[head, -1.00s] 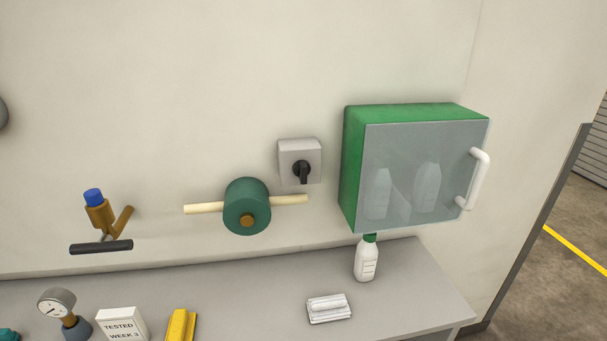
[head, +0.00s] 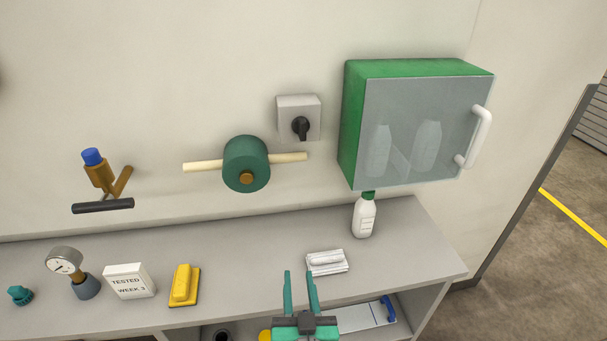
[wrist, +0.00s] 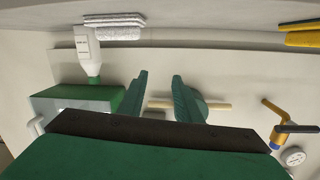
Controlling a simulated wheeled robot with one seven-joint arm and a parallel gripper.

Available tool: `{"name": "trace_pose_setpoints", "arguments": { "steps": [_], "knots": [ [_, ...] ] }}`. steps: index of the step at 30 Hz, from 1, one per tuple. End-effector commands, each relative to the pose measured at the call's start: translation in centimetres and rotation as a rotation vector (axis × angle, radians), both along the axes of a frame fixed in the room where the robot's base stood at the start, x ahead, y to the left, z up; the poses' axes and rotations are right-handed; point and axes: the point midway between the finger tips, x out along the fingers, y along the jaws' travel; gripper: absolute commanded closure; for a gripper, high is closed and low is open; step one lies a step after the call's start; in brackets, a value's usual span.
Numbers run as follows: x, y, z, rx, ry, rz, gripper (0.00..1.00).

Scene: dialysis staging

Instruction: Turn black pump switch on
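The black pump switch (head: 300,127) is a black rotary handle on a light grey box (head: 287,103) on the wall, left of the green cabinet. Its handle points down. A green pump body (head: 246,164) with a pale pipe through it sits to its lower left. My gripper (head: 301,274) is at the bottom of the head view, in front of the counter's edge, below and apart from the switch. Its two teal fingers are spread and empty. In the wrist view the fingers (wrist: 157,98) are also apart, with the wall beyond. The switch is not visible there.
A green cabinet (head: 349,120) with a clear door juts from the wall at right. A valve (head: 100,179) is at left.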

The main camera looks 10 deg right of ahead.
Motion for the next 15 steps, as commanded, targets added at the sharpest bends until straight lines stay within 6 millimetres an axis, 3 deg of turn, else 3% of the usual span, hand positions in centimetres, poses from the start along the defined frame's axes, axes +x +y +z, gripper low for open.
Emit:
{"name": "trace_pose_setpoints", "arguments": {
  "steps": [1,6,15],
  "knots": [
    [1.2,-0.4,1.7,-0.001,-0.016,0.002,0.69],
    [4.1,-1.3,6.2,-0.005,-0.036,0.015,0.69],
    [7.4,-2.9,15.0,-0.036,-0.070,0.043,0.69]
  ]
}}
